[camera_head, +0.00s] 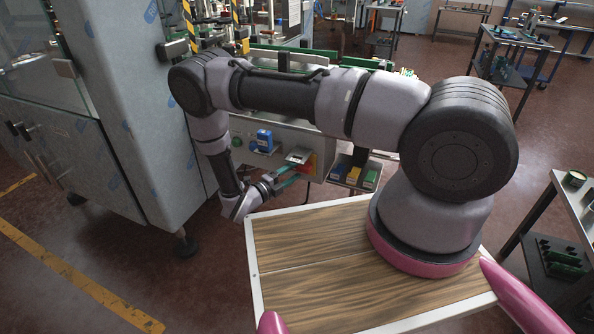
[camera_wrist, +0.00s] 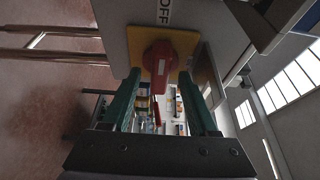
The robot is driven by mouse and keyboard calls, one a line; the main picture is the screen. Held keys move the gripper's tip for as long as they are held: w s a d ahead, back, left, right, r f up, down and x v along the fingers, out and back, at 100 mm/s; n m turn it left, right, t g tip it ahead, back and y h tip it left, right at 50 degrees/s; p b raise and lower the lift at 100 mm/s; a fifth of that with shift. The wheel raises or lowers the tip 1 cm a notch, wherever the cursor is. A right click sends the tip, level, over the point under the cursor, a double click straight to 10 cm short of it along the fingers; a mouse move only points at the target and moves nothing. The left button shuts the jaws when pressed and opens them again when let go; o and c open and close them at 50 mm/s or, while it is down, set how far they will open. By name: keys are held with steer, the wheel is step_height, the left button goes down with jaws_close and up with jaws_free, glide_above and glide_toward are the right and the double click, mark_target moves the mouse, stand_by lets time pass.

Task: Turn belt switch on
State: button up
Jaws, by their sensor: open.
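The belt switch is a red rotary knob (camera_wrist: 158,62) on a yellow plate (camera_wrist: 134,44), fixed to a grey panel. An "OFF" label (camera_wrist: 165,12) shows beside the plate at the top of the wrist view. My gripper (camera_wrist: 158,80) is open, with one green finger on each side of the knob's lower part in the picture; I cannot tell whether either finger touches it. In the head view my gripper (camera_head: 290,177) reaches low toward a small red and yellow patch (camera_head: 308,166) on the machine's side, partly hidden by the fingers.
A blue device (camera_head: 264,140) is mounted left of the switch area. A holder with blue, yellow and green boxes (camera_head: 355,176) hangs to its right. A tall grey cabinet (camera_head: 130,100) stands close on the left. The floor in front of the cabinet is clear.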

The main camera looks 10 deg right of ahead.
steer(key=shift+x, duration=0.85)
jaws_close()
